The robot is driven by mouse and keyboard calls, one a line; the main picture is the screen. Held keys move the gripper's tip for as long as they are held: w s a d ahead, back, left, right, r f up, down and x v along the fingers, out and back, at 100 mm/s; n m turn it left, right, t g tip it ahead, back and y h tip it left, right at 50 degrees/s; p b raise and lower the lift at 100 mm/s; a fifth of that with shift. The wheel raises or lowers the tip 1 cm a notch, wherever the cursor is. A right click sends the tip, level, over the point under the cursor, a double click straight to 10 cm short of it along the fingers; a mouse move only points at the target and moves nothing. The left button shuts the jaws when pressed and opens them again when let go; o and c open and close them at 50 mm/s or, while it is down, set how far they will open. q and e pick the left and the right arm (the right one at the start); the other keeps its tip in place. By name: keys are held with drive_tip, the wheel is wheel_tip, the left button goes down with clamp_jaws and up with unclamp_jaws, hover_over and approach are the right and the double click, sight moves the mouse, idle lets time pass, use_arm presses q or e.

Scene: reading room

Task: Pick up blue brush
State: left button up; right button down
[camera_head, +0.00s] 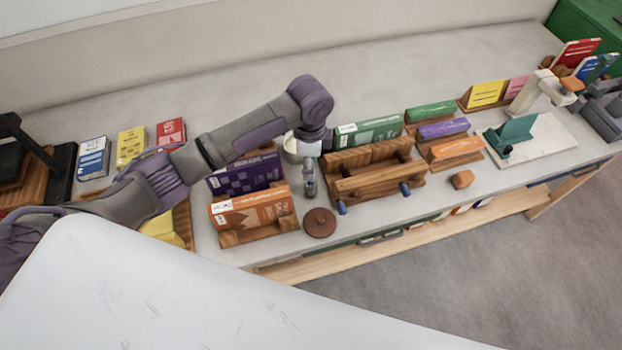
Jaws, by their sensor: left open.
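My left gripper (310,188) points down above the tabletop, between the orange book and the wooden press. It is open, and I see nothing between its fingers. I cannot make out a blue brush for sure. A pale round pot (290,150) stands just behind the gripper and is partly hidden by my arm; its contents cannot be told. Two small blue ends (342,208) show at the front of the wooden press, and I cannot tell that either is a brush. My right gripper is not in view.
The wooden press (375,183) stands close right of the gripper. An orange book (250,208) on a wooden stand and a purple book (240,175) are close left. A brown round disc (320,223) lies in front.

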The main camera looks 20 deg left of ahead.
use_arm(q)
wheel_tip(320, 180, down, 4)
drive_tip(key=shift+s+d+f+p, duration=0.1)
drive_tip(key=shift+f+p, duration=0.1)
drive_tip(key=shift+p, duration=0.55)
drive_tip(key=shift+f, duration=0.3)
clamp_jaws()
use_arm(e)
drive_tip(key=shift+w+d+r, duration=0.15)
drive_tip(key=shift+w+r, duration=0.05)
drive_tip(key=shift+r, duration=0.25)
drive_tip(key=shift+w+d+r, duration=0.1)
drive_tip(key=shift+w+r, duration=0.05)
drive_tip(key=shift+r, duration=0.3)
